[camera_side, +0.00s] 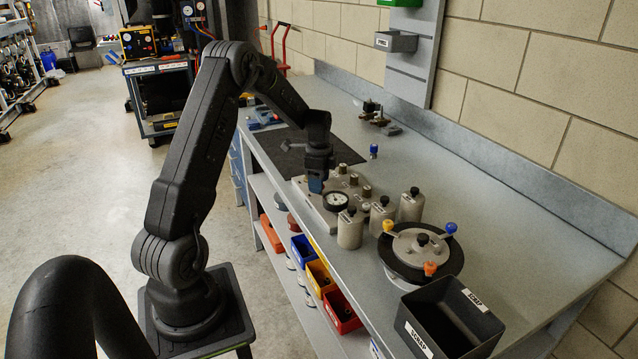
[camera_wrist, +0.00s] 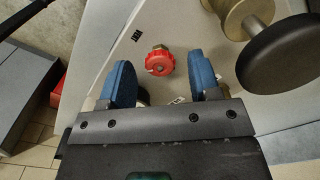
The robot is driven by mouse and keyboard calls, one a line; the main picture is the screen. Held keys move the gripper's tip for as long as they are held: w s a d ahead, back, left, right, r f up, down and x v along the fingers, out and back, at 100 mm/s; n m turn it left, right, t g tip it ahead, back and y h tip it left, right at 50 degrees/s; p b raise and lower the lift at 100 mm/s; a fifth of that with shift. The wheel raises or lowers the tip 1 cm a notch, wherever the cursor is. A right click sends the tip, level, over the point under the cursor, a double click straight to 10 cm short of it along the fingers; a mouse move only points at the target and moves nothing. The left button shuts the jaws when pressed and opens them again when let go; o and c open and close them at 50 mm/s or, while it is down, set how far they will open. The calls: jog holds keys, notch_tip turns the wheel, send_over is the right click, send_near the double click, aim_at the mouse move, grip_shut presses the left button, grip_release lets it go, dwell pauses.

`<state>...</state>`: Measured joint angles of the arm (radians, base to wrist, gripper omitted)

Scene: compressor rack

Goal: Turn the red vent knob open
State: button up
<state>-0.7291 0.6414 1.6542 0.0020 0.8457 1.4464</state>
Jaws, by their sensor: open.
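The red vent knob (camera_wrist: 160,62) shows in the wrist view, on a small brass stem on the pale metal manifold (camera_wrist: 130,32). My gripper (camera_wrist: 164,80) is open, with its blue fingertips on either side of the view. The knob appears between the fingers and a little beyond their tips, apart from both. In the side view my gripper (camera_side: 316,184) is low over the manifold (camera_side: 300,184) on the bench. The red knob cannot be made out there.
A round gauge (camera_side: 336,201) sits on the manifold; a dark round part (camera_wrist: 282,52) lies right of my fingers. Several grey canisters (camera_side: 350,230), a round lidded pot (camera_side: 420,248) and a black scrap bin (camera_side: 448,318) stand nearer. The bench's right side (camera_side: 500,215) is clear.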

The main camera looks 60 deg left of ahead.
jog(key=shift+f, duration=0.45)
jog(key=c, duration=0.9)
